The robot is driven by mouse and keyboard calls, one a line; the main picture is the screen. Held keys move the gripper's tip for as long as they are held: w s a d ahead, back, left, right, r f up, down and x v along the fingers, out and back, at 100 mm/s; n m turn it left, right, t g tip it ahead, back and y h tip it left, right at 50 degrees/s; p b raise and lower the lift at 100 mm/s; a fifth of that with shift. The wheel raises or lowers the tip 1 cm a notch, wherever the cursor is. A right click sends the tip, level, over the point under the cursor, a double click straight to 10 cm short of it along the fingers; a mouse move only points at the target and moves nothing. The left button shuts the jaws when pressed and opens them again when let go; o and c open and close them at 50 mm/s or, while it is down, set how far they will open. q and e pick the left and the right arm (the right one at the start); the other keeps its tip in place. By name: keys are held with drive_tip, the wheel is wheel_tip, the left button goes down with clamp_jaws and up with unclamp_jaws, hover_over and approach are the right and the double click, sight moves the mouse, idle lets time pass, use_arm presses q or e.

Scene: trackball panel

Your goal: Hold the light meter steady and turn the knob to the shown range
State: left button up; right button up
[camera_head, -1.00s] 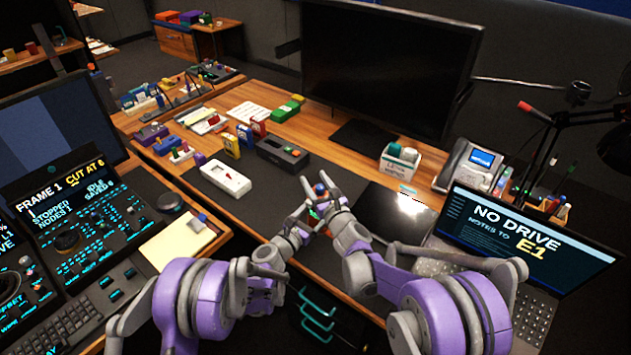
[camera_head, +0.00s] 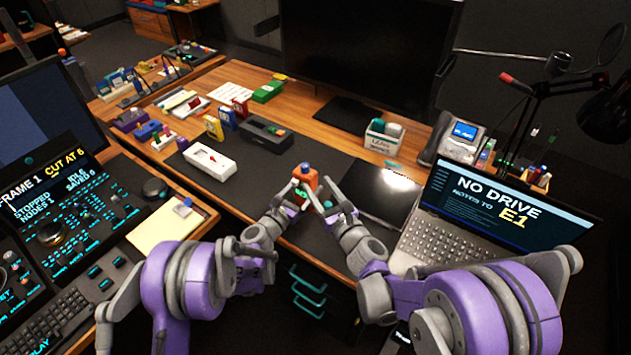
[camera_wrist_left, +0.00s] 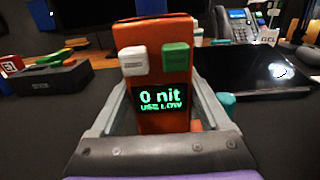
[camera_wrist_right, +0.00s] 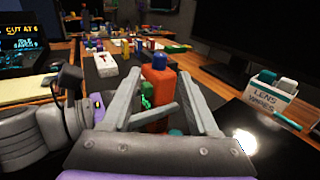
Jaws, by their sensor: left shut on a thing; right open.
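The light meter is an orange upright box (camera_head: 308,178) with a dark blue top. My left gripper (camera_head: 296,194) is shut on it, one finger on each side, above the dark desk mat. In the left wrist view the meter (camera_wrist_left: 165,95) has a white button (camera_wrist_left: 132,62), a green button (camera_wrist_left: 176,58) and a display (camera_wrist_left: 160,102) reading "0 nit USE LOW". A teal part (camera_wrist_left: 225,104), perhaps the knob, shows at its right. My right gripper (camera_head: 326,190) is open beside the meter. In the right wrist view the meter (camera_wrist_right: 158,90) appears between its fingers; contact is unclear.
A white device (camera_head: 208,160) and a dark grey box (camera_head: 265,133) lie farther back left. A black tablet (camera_head: 380,190) and a laptop (camera_head: 455,245) reading "NO DRIVE, NOTES TO E1" are at right. The mat (camera_head: 262,185) is clear left of the meter.

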sight(305, 168)
drive_tip(key=w+d+n+g+y, duration=0.3)
drive_tip(key=n+g+y, duration=0.3)
drive_tip(key=y, duration=0.1)
drive_tip(key=x, duration=1.1)
drive_tip(key=shift+w+a+f, duration=0.1)
drive_tip(key=shift+w+a, duration=0.05)
drive_tip(key=shift+w, duration=0.15)
clamp_jaws()
